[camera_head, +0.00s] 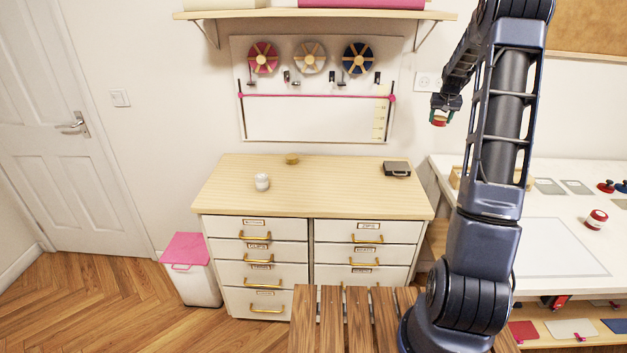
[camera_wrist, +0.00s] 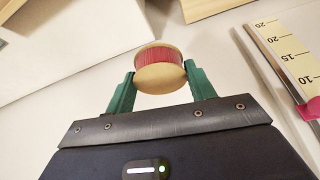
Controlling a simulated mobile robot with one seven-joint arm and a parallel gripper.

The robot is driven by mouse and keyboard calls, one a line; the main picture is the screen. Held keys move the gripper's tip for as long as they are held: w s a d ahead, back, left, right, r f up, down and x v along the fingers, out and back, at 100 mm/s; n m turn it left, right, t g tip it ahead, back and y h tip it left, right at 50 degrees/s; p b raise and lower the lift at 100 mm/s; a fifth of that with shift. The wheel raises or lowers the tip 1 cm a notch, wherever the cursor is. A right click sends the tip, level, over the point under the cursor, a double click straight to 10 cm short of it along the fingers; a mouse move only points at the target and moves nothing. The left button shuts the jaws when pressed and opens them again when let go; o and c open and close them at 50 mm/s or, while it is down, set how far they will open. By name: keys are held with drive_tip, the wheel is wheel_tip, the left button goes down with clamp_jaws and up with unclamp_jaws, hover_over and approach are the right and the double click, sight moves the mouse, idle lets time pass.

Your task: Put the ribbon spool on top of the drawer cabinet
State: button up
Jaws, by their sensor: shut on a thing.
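A ribbon spool (camera_wrist: 160,68) with pale round ends and red ribbon is between the two green fingers of my gripper (camera_wrist: 160,84) in the wrist view. The fingers touch it on both sides, and the gripper is shut on it. In the head view the spool (camera_head: 438,121) shows small under my gripper (camera_head: 440,116), held in the air in front of the wall, to the right of the drawer cabinet. The drawer cabinet (camera_head: 220,203) has a pale wood top and white drawers with brass handles. All its visible drawers look shut.
On the cabinet top are a white jar (camera_head: 262,182), a small yellowish round thing (camera_head: 292,159) and a dark case (camera_head: 397,168); the front middle is clear. A ribbon board (camera_head: 290,118) hangs behind. A white worktable (camera_head: 530,230) stands right. A pink-lidded bin (camera_head: 190,270) stands left.

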drive_tip(key=w+a+n+y, duration=0.1)
drive_tip(key=w+a+n, duration=0.15)
drive_tip(key=a, duration=0.85)
drive_tip(key=w+a+n, duration=0.1)
drive_tip(key=w+a, duration=0.2)
drive_tip(key=a, duration=0.8)
drive_tip(key=n+y, duration=0.2)
drive_tip(key=n, duration=0.3)
hover_over(309, 161)
drive_tip(key=s, duration=0.1)
wheel_tip(309, 161, down, 3)
drive_tip(key=shift+g, duration=0.3)
drive_tip(key=f, duration=1.9)
drive_tip(key=shift+s+d, duration=0.2)
drive_tip(key=shift+d, duration=0.2)
drive_tip(key=o, duration=1)
